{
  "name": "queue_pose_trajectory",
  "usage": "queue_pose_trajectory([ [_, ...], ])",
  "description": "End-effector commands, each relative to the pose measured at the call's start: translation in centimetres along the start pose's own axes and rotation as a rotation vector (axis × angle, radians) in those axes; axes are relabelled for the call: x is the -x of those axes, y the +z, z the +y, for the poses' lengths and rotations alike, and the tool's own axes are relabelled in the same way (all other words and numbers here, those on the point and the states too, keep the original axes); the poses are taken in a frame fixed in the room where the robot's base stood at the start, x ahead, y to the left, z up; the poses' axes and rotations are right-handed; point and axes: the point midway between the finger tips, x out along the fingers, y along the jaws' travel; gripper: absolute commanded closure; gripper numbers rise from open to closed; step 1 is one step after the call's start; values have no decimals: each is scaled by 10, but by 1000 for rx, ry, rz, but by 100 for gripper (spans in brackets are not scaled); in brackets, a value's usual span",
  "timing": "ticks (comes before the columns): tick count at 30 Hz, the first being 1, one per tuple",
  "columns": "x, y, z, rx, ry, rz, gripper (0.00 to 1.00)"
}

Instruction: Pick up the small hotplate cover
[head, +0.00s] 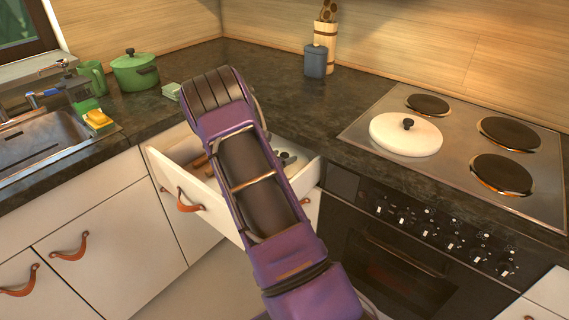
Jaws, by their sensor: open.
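The small hotplate cover (402,143) is a round white lid with a dark knob in its middle. It lies flat on the steel cooktop (460,117), over the front-left hotplate, which it hides. My purple and black arm reaches from the bottom of the head view up over the open drawer, to the left of the cover and apart from it. My gripper's fingers do not show; the arm's own links hide that end.
Bare hotplates (502,174) share the cooktop, above an oven (400,250) with knobs. A white drawer (220,207) with utensils stands open under my arm. A green pot (135,72), sink (40,140), blue container (315,60) and utensil holder (325,40) are on the counter.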

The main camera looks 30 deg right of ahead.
Motion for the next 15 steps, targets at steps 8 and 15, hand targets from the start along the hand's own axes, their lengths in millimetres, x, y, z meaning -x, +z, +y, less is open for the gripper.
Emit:
queue_pose_trajectory([
  [8,-14,1,0,0,1,0,25],
  [15,-13,1,0,0,0,0,51],
])
